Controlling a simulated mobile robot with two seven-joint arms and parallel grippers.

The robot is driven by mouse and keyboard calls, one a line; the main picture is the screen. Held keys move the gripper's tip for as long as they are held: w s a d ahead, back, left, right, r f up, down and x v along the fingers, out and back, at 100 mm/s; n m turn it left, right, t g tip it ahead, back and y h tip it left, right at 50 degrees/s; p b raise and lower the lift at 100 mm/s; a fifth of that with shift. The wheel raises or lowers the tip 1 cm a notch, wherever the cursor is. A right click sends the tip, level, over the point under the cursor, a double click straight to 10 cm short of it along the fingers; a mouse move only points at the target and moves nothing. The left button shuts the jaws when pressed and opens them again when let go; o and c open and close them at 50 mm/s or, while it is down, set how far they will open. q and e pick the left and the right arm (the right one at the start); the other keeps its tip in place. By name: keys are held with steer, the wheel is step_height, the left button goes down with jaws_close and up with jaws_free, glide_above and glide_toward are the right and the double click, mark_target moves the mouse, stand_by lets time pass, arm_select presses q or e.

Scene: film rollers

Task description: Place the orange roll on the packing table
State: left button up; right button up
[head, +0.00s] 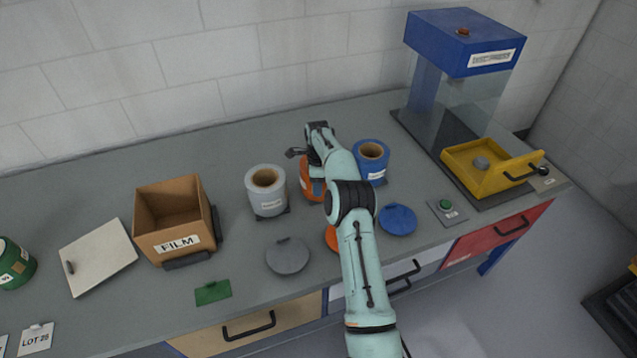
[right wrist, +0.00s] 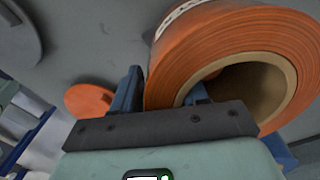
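The orange roll (head: 305,182) stands on the grey counter (head: 110,185) between a grey roll and a blue roll, mostly hidden behind my right arm. My right gripper (head: 310,152) is at this roll. In the right wrist view the orange roll (right wrist: 205,50) shows large, with its tan core open. One finger of my right gripper (right wrist: 160,95) is outside the roll's wall and the other appears at the core opening. I cannot tell whether they press on the wall. My left gripper is not in view. I cannot tell which surface is the packing table.
The grey roll (head: 266,192) and blue roll (head: 370,162) stand close on either side. Grey (head: 288,255), orange (head: 331,237) and blue (head: 397,219) discs lie in front. A FILM box (head: 172,218) is left; a blue-topped machine (head: 465,42) with a yellow tray (head: 480,178) is right.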

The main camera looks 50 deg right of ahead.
steer(key=shift+s+d+r, duration=0.1)
steer(key=shift+d, duration=0.25)
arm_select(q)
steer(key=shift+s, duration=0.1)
arm_select(e)
steer(key=shift+d+r, duration=0.1)
steer(key=shift+r, duration=0.15)
steer(key=r+p, duration=0.1)
steer(key=r, duration=0.9)
steer(key=shift+w+r, duration=0.1)
steer(key=shift+w, duration=0.1)
steer(key=shift+s+r, duration=0.25)
steer(key=shift+r, duration=0.45)
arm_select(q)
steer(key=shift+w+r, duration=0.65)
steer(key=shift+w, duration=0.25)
arm_select(e)
steer(key=shift+a, duration=0.2)
steer(key=shift+w, duration=0.1)
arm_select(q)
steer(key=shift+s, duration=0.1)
arm_select(e)
steer(key=shift+f, duration=0.1)
